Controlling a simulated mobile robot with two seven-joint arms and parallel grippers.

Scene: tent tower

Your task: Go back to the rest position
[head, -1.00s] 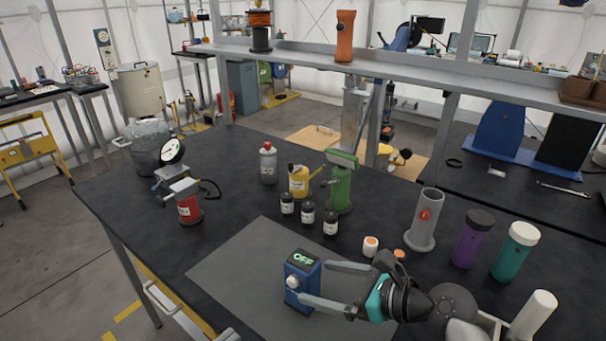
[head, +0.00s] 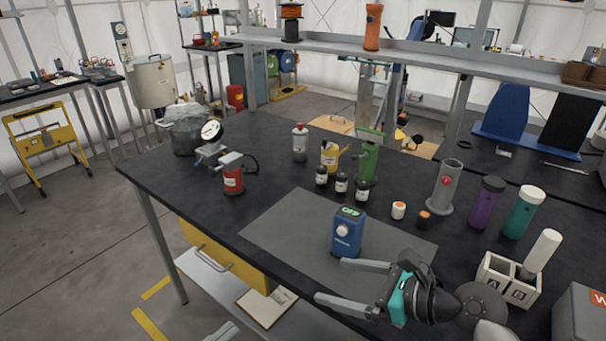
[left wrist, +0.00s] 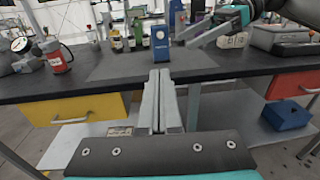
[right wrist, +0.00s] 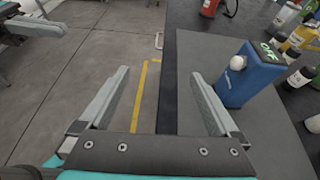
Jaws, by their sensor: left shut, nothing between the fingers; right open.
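My right gripper (head: 332,281) is open and empty at the front of the table in the head view. In the right wrist view its fingers (right wrist: 161,74) are spread over the table's edge. The blue device (head: 348,236) stands upright on the grey mat, apart from the right fingers; its top display reads OFF in the right wrist view (right wrist: 248,78). My left gripper (left wrist: 159,73) is shut and empty in the left wrist view, in front of the table edge and below the blue device (left wrist: 160,40).
The black table (head: 270,145) carries the grey mat (head: 285,235), a red canister (head: 232,180), several bottles, a grey cylinder (head: 446,187), a purple bottle (head: 485,205) and a teal bottle (head: 524,212). A white two-compartment box (head: 497,287) stands right of my right gripper. Floor lies left of the table.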

